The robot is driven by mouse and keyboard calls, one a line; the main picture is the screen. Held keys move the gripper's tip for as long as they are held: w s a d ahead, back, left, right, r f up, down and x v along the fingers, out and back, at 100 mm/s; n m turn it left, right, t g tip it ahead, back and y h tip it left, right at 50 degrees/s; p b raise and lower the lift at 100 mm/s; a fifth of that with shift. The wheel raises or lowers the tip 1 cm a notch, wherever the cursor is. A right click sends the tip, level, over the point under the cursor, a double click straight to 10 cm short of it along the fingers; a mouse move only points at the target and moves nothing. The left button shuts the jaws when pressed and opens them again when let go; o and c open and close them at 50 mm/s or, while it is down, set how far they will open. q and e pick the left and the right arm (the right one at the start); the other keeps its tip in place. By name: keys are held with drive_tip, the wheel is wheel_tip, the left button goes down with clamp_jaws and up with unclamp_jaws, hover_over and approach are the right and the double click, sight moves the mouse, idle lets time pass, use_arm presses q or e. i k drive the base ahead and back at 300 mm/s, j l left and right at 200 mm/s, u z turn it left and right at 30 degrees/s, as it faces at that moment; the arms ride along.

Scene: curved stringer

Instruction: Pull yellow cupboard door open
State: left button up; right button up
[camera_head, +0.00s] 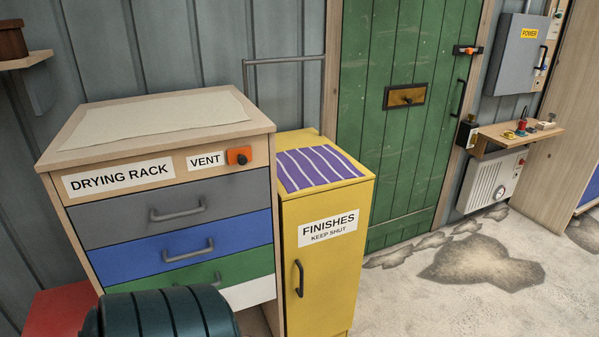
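The yellow cupboard (359,193) stands right of the drying rack. Its front door (327,267) carries a white label reading "FINISHES KEEP SHUT". The door looks shut, flush with the cupboard front. A dark vertical bar handle (299,278) sits near the door's left edge, below the label. A purple cloth with pale stripes (318,167) lies on the cupboard top. The cupboard's foot is cut off by the bottom of the view. Neither of my grippers shows in the head view.
The drying rack (222,153) with grey, blue and green drawers stands left of the cupboard. A dark green ribbed rounded object (165,313) is in the foreground before it. Behind is a green plank door (405,150). The stone-patterned floor (400,305) at right is clear.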

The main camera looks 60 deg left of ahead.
sight(324, 233)
drive_tip(key=u, duration=1.7)
